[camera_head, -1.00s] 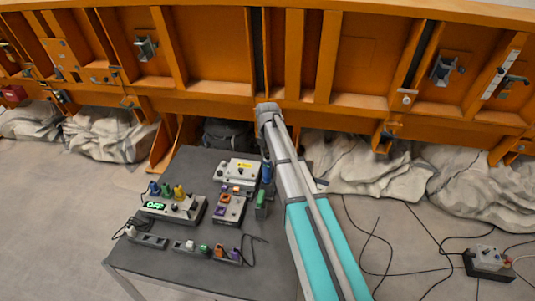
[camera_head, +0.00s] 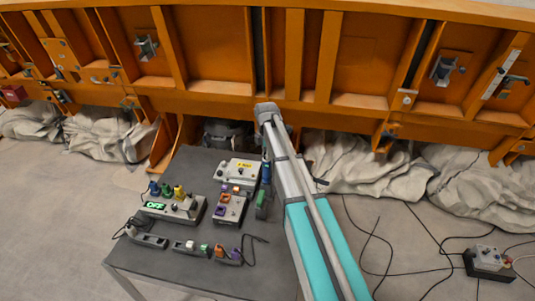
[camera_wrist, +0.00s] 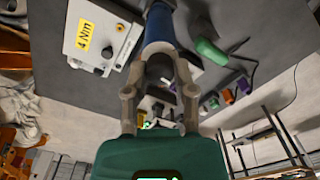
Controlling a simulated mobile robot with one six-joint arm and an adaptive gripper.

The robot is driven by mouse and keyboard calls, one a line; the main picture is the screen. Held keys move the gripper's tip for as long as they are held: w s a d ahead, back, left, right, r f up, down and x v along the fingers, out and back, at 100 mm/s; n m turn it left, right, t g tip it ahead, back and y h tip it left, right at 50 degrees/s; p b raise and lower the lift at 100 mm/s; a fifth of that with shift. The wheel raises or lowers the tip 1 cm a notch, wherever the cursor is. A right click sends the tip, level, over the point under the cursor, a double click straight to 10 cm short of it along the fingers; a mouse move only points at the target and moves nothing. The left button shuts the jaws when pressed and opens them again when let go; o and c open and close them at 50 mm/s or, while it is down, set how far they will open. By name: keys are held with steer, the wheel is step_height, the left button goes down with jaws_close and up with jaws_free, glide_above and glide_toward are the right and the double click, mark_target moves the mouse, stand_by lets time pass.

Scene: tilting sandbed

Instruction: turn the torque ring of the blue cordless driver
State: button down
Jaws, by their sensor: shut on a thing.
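The blue driver (camera_wrist: 160,28) stands out as a blue cylinder at the top middle of the wrist view, with a pale grey band at its near end. In the head view a small part of its blue body (camera_head: 266,172) shows beside my arm at the table's right edge. My gripper (camera_wrist: 160,60) is shut at the pale band, one grey finger on each side. The fingers hide much of the torque ring, so its setting cannot be read. In the head view my arm hides the fingertips.
A white box (camera_wrist: 98,35) labelled "4 Nm" lies close to the driver. A green grip-like object (camera_wrist: 210,51) is on its other side. A grey unit (camera_head: 185,209) reading "OFF" and small coloured parts stand on the dark table (camera_head: 180,268). An orange wall runs behind.

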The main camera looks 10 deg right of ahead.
steer(key=m, duration=0.5)
steer(key=shift+m, duration=0.3)
steer(key=m, duration=0.5)
steer(key=shift+m, duration=0.4)
steer(key=shift+c, duration=2.2)
jaws_free()
steer(key=shift+r, duration=0.1)
